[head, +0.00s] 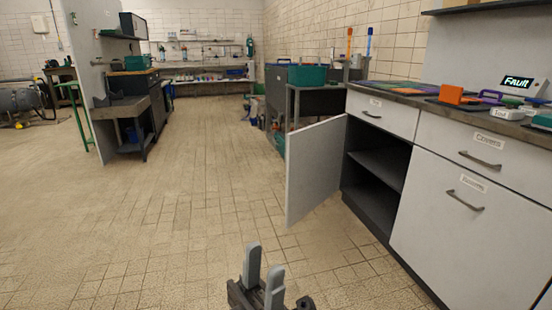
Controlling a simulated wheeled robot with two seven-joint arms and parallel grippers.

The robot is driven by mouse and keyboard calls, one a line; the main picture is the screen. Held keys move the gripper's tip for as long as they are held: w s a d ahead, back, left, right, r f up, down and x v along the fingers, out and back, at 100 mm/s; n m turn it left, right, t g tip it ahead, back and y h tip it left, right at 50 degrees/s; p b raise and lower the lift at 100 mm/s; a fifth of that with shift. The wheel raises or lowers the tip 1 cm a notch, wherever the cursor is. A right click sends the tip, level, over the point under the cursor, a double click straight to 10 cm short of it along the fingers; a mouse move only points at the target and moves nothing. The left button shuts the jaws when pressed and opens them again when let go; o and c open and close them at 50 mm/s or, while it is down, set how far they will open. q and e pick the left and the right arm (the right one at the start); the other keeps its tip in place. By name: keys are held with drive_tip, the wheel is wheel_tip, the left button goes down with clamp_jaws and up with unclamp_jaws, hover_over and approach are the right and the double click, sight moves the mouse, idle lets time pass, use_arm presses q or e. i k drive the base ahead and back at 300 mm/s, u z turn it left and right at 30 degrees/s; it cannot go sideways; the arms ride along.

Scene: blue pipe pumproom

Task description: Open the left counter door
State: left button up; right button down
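The left counter door (314,170) is a white panel that stands swung open, out from the counter toward the left. Behind it the cabinet (377,168) shows a dark, empty inside with one shelf (380,166). My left gripper (263,276) is low at the bottom of the view, below and left of the door and apart from it. Its two grey fingers are spread with nothing between them. My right gripper is not in view.
A closed white door (465,225) is on the right. A dark cart (318,102) stands behind the open door. The tiled floor (180,200) to the left is clear.

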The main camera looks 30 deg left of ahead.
sight(315, 153)
drive_tip(key=u, duration=0.55)
drive_tip(key=i, duration=0.6)
drive_tip(key=u, duration=1.15)
drive_tip(key=i, duration=1.95)
drive_tip(key=z, duration=1.1)
drive_tip(key=i, duration=0.6)
drive_tip(key=z, duration=0.65)
